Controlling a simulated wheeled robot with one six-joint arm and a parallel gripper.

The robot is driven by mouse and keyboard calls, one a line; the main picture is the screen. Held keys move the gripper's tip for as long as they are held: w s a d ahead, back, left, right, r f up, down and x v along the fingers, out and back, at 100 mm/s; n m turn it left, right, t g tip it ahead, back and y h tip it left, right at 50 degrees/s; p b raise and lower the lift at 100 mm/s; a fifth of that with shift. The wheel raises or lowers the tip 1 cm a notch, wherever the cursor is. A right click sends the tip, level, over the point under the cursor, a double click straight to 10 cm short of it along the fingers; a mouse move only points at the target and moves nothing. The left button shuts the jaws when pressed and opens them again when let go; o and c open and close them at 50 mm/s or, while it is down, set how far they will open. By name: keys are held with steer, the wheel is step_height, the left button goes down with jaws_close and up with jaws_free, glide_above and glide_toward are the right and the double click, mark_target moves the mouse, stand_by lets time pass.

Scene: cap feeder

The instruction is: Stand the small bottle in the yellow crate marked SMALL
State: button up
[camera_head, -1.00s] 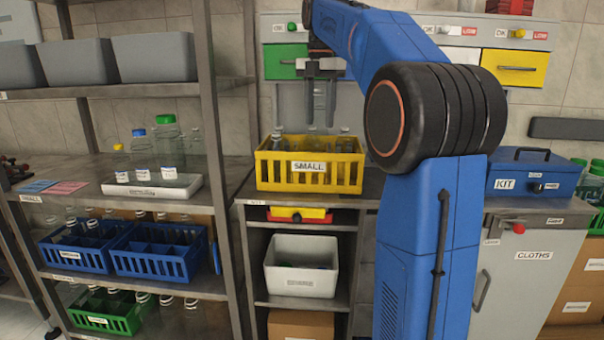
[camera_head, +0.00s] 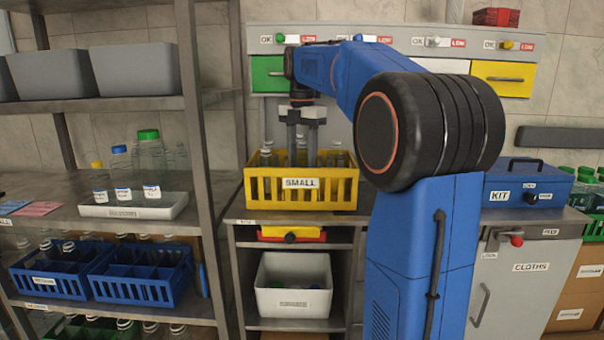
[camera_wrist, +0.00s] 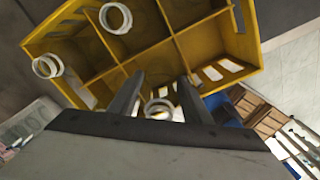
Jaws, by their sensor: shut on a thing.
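The yellow crate marked SMALL (camera_head: 262,190) stands on the middle worktop. It also shows from above in the wrist view (camera_wrist: 178,49), split into compartments. My gripper (camera_head: 302,162) points down with its fingertips inside the crate, behind the front wall. In the wrist view its fingers (camera_wrist: 160,92) are shut on a small clear bottle (camera_wrist: 158,106), whose pale ring-shaped neck shows between them. The bottle's lower part is hidden, so I cannot tell whether it touches the crate floor. Two other clear bottles (camera_wrist: 115,18) (camera_wrist: 47,66) stand in other compartments.
A steel shelf post (camera_head: 196,130) rises left of the crate. A white tray (camera_head: 130,210) with capped bottles stands on the left shelf, above blue crates (camera_head: 150,290). Coloured drawers (camera_head: 268,75) sit behind my arm. A blue KIT box (camera_head: 520,180) is at the right.

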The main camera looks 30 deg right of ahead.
mark_target(302, 134)
steer(key=shift+f, duration=2.05)
steer(key=o, duration=0.8)
steer(key=shift+f, duration=0.1)
steer(key=shift+c, duration=0.2)
step_height(302, 134, up, 12)
steer(key=shift+r, duration=0.15)
